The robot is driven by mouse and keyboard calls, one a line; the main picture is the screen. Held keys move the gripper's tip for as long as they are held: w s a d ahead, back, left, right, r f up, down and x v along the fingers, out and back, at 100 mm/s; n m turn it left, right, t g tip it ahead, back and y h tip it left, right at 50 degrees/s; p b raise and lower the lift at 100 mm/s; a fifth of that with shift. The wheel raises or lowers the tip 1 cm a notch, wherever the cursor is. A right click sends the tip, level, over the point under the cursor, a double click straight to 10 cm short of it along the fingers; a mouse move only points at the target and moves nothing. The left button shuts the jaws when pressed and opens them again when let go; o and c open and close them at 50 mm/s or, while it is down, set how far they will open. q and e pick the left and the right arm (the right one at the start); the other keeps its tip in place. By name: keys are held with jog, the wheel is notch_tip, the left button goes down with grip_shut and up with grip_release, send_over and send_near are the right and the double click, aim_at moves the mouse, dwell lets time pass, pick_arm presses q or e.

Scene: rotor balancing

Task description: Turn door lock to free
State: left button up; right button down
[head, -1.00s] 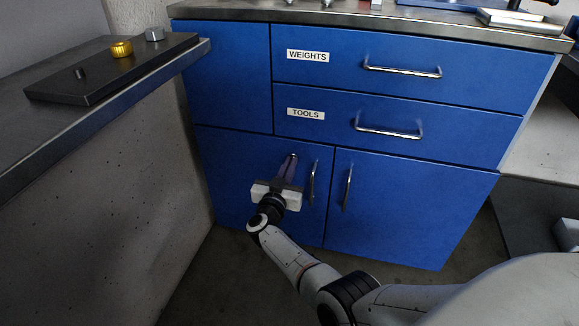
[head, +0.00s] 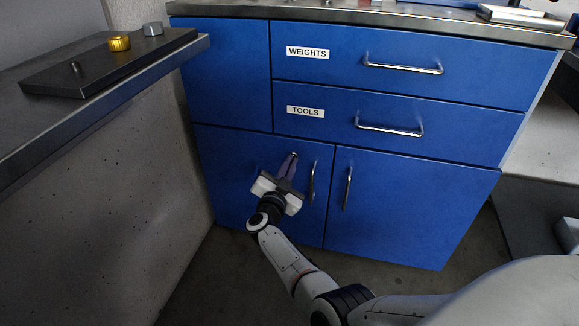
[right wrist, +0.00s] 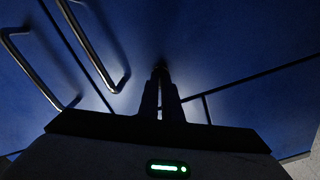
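The blue cabinet's lower left door (head: 235,180) is closed. Its small door lock (right wrist: 160,67) sits near the door's top right, mostly hidden by my fingertips. My right gripper (head: 292,160) points at the door, its fingertips at the lock. In the right wrist view the fingers (right wrist: 160,82) stand close together with a narrow gap, and their tips meet around the dark lock. The gripper body is tilted, its right side lower. How the lock itself is turned cannot be made out. My left gripper is not in view.
The left door's handle (head: 312,182) is just right of my gripper, and the right door's handle (head: 347,188) is beyond it. Drawers labelled WEIGHTS (head: 308,53) and TOOLS (head: 306,112) are shut above. A bench with a dark plate (head: 105,68) stands at left.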

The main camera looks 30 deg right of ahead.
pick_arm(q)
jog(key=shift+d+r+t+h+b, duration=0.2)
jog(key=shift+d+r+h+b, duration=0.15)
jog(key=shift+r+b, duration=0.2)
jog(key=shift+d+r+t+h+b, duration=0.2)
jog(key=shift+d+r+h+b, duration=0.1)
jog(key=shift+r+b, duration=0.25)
pick_arm(e)
jog(key=shift+f+m, duration=0.2)
jog(key=shift+m, duration=5.8)
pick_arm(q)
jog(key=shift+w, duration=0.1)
pick_arm(e)
jog(key=c, duration=2)
grip_release()
jog(key=shift+s, duration=0.1)
